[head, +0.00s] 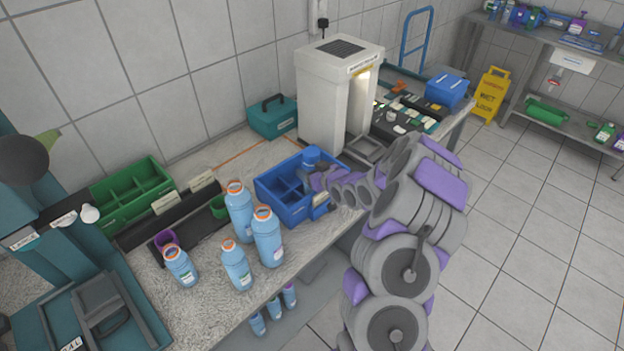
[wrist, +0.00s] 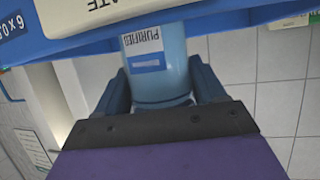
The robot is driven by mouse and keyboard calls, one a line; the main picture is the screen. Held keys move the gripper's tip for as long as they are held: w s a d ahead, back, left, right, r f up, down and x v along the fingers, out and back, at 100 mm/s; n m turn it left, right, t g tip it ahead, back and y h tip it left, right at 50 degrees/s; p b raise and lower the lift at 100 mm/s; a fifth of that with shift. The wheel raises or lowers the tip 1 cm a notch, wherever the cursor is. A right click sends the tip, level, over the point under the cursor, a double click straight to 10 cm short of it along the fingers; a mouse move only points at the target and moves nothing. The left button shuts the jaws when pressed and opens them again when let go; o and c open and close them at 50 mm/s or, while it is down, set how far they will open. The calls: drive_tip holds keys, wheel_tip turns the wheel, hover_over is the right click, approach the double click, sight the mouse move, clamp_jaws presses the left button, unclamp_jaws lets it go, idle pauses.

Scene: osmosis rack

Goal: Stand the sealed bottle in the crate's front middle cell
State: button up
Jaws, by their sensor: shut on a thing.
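The blue crate (head: 268,203) stands on the bench, with dividers forming several cells. My gripper (head: 316,181) is at the crate's right side and is shut on a light blue bottle (wrist: 158,72). In the wrist view my gripper's fingers (wrist: 158,92) lie on either side of the bottle, below its "PURIFIED" label. The crate's blue wall (wrist: 235,22) crosses the top of the wrist view. I cannot tell which cell the bottle is over or whether it touches the floor.
Several orange-capped blue bottles (head: 268,240) stand left of the crate. A green divided crate (head: 125,195) is at the back left. A white machine (head: 322,105) and a teal box (head: 272,117) stand behind.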

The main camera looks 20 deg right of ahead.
drive_tip(key=f, duration=0.3)
drive_tip(key=shift+a+f+b, duration=0.2)
drive_tip(key=shift+a+b, duration=0.1)
drive_tip(key=shift+d+f, duration=0.1)
drive_tip(key=shift+d, duration=0.3)
drive_tip(key=o, duration=1)
drive_tip(key=shift+c, duration=0.2)
drive_tip(key=o, duration=0.3)
drive_tip(key=shift+a, duration=0.3)
drive_tip(key=shift+o, duration=0.2)
drive_tip(key=shift+s, duration=0.1)
